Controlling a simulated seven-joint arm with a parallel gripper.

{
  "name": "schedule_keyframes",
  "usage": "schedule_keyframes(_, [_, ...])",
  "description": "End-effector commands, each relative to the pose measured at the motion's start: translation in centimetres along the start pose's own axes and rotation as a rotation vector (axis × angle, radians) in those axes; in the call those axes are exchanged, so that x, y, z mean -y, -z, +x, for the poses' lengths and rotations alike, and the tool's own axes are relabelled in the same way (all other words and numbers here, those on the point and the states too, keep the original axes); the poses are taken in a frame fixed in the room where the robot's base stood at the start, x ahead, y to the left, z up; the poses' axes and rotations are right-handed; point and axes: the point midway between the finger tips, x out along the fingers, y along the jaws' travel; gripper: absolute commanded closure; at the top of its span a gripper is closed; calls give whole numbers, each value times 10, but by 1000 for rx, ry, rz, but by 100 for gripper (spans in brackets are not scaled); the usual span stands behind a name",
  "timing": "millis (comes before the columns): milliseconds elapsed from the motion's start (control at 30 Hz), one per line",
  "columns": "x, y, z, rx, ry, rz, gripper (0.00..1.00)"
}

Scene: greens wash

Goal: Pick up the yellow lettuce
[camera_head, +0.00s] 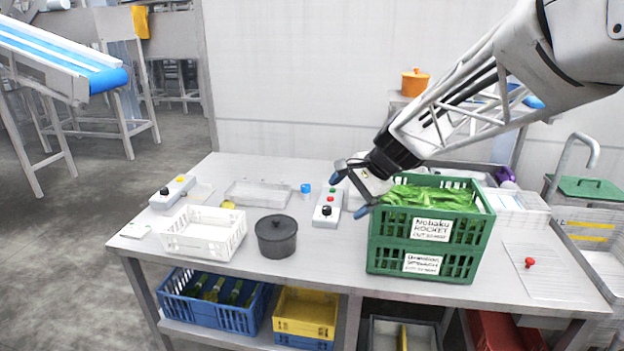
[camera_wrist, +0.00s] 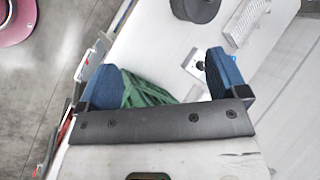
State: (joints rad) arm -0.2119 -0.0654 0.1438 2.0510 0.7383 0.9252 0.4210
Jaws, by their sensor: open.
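I cannot make out a clearly yellow lettuce. Green leaves (camera_head: 425,196) fill the green crate (camera_head: 378,245) at the right of the table, whose upper label reads rocket. A small yellow item (camera_head: 228,205), too small to identify, lies behind the white basket. My gripper (camera_head: 350,195) is open, with blue fingertips, at the upper left of the green crate. In the wrist view, my gripper (camera_wrist: 162,76) has green leaves (camera_wrist: 145,92) beside the left finger, partly hidden by the finger and gripper body. Nothing is held.
A white basket (camera_head: 203,244) and a black lidded pot (camera_head: 276,240) stand left of the crate. A button box (camera_head: 328,207) stands just left of the gripper, another (camera_head: 172,191) at the far left. A blue crate (camera_head: 215,312) sits on the lower shelf.

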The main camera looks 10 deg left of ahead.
Motion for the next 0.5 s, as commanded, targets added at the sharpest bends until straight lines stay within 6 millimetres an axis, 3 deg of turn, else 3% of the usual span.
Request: schedule_keyframes(500, [111, 39, 105, 159, 117, 283, 8])
